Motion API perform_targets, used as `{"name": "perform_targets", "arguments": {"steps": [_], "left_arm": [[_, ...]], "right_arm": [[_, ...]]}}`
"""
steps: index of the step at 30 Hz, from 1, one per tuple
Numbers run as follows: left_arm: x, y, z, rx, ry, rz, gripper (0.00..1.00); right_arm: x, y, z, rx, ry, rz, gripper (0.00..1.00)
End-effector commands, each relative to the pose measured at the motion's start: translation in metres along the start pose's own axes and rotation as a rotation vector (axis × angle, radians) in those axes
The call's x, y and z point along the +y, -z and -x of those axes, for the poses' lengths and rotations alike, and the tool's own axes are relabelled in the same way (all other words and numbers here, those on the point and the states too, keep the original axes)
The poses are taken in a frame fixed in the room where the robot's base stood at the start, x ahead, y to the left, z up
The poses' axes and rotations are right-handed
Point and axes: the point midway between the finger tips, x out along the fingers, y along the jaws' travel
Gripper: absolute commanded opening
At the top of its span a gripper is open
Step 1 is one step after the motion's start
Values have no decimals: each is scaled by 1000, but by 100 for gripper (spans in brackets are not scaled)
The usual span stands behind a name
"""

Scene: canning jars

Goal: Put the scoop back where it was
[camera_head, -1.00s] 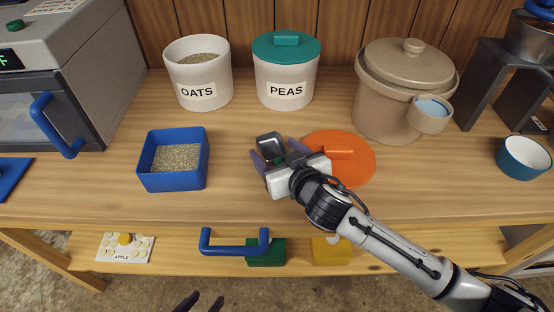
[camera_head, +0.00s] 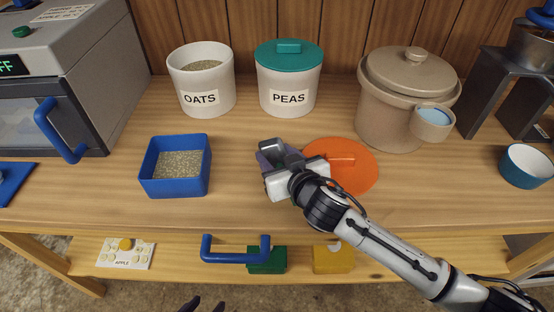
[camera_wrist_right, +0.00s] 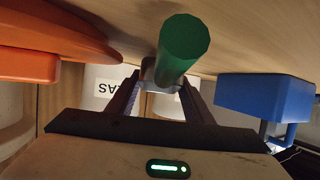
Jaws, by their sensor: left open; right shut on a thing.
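The metal scoop (camera_head: 271,146) is held by my right gripper (camera_head: 276,158), above the table between the blue bin and the orange lid. In the right wrist view its green handle (camera_wrist_right: 183,48) lies between the two fingers of the right gripper (camera_wrist_right: 158,95), end toward the camera. The scoop's bowl is mostly hidden there. My left gripper (camera_head: 205,303) shows only its dark fingertips at the bottom edge, spread and empty. The open white OATS jar (camera_head: 201,102) holds grain. The white PEAS jar (camera_head: 287,97) wears a teal lid (camera_head: 289,61).
A blue bin (camera_head: 161,188) of grain stands left of the scoop. An orange lid (camera_head: 358,180) lies partly behind my right arm. A beige crock (camera_head: 385,115) with a small cup (camera_head: 432,122) stands back right. A blue-rimmed bowl (camera_head: 525,167) is far right.

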Motion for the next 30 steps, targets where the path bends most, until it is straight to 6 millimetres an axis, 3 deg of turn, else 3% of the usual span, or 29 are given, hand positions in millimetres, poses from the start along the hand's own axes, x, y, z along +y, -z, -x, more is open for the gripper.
{"name": "perform_targets", "arguments": {"steps": [6,13,30], "left_arm": [[0,4,5,-2,0,0,42],[0,5,7,-2,0,0,42],[1,8,9,-2,1,0,42]], "right_arm": [[0,43,17,9,1,-1,19],[0,78,31,5,1,0,19],[6,86,23,-216,276,158,19]]}}
